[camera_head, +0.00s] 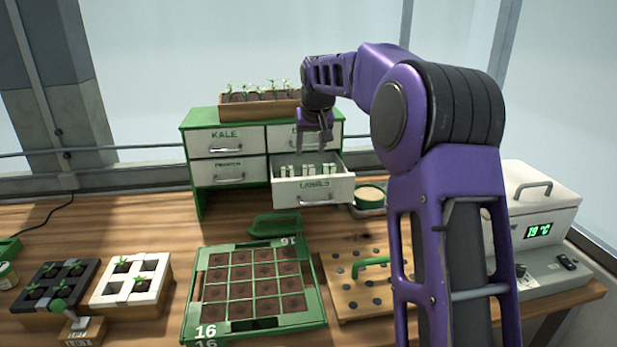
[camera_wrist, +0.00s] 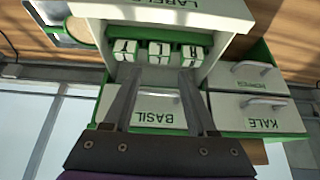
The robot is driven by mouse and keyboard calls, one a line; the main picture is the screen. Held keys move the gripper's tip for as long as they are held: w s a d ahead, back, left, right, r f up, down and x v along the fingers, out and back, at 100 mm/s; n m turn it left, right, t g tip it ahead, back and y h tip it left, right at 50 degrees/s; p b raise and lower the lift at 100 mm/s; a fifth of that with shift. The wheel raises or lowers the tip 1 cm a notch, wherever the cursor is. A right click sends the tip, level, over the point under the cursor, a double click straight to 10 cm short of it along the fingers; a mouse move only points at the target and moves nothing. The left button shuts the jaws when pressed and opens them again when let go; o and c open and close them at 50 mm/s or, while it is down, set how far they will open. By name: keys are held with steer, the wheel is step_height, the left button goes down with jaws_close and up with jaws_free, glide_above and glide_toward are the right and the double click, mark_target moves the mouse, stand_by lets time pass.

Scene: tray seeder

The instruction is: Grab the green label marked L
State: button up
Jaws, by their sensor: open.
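The open drawer marked LABELS (camera_head: 316,187) holds several small white-and-green labels (camera_head: 306,170). In the wrist view, which is upside down, three labels stand in a row in the drawer (camera_wrist: 215,12). The middle one looks like the label marked L (camera_wrist: 160,51), upright between a label on the left (camera_wrist: 125,49) and one that seems marked R (camera_wrist: 194,53). My gripper (camera_head: 314,150) is above the drawer, pointing down. In the wrist view its fingers (camera_wrist: 160,78) are apart and empty, short of the row and roughly centred on the middle label.
The drawer sits in a green cabinet (camera_head: 198,193) with shut KALE (camera_head: 226,141) and BASIL drawers. A planter (camera_head: 260,106) stands on top. A seed tray (camera_head: 322,322), a pegged wooden board (camera_head: 350,305) and a small bowl (camera_head: 369,196) are on the table.

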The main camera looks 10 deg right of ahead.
mark_target(308, 166)
steer(key=x, duration=0.7)
steer(key=shift+d+f, duration=0.1)
steer(key=shift+c, duration=0.3)
jaws_close()
